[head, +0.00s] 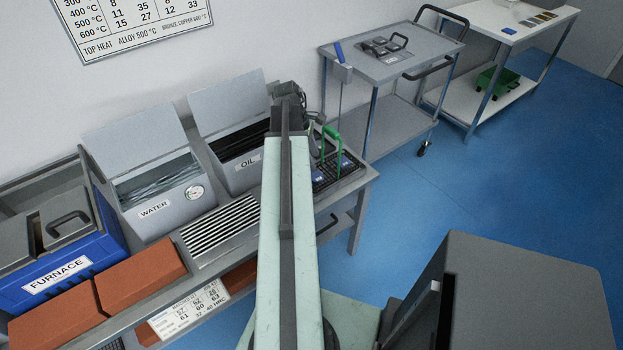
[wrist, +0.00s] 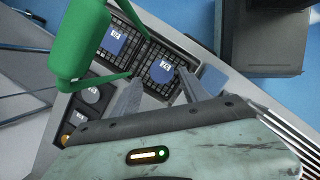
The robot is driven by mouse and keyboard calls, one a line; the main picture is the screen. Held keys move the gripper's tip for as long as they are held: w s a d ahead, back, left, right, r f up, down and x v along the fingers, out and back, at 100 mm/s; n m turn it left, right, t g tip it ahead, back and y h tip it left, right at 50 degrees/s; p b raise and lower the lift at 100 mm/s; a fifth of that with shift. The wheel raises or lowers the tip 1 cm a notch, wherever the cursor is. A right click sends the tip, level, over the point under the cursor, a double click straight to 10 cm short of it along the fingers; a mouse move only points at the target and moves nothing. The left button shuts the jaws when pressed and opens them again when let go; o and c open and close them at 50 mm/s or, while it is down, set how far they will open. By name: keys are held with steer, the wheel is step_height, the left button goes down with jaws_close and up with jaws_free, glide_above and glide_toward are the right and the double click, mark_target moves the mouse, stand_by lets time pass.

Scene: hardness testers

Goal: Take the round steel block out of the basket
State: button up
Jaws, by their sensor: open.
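A black mesh basket (wrist: 146,52) with a green handle (wrist: 80,40) sits on the bench, and its green handle also shows in the head view (head: 331,136). In the wrist view it holds two bluish labelled pieces. The nearer piece (wrist: 160,71) looks rounded, perhaps the round steel block; the farther piece (wrist: 113,40) looks squarer. My gripper (wrist: 160,76) is open, its fingertips on either side of the nearer piece. I cannot tell how deep they reach. In the head view my arm hides part of the basket.
Smaller labelled pieces (wrist: 92,95) sit in dark recesses beside the basket. The oil tank (head: 245,163) and water tank (head: 160,205) stand left of it on the bench. A grey cart (head: 375,62) stands behind right; blue floor (head: 480,185) is open to the right.

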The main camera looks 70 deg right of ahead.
mark_target(316, 176)
steer(key=b+x, duration=0.2)
steer(key=w+b+x, duration=0.1)
steer(key=b+x, duration=0.1)
steer(key=x, duration=0.1)
steer(key=b+x, duration=0.2)
steer(key=b, duration=0.1)
steer(key=shift+w+a+f, duration=0.15)
steer(key=shift+a+f, duration=0.05)
steer(key=shift+f, duration=0.3)
steer(key=shift+r, duration=0.2)
jaws_close()
step_height(316, 176, up, 10)
steer(key=p, duration=1)
steer(key=shift+p, duration=0.4)
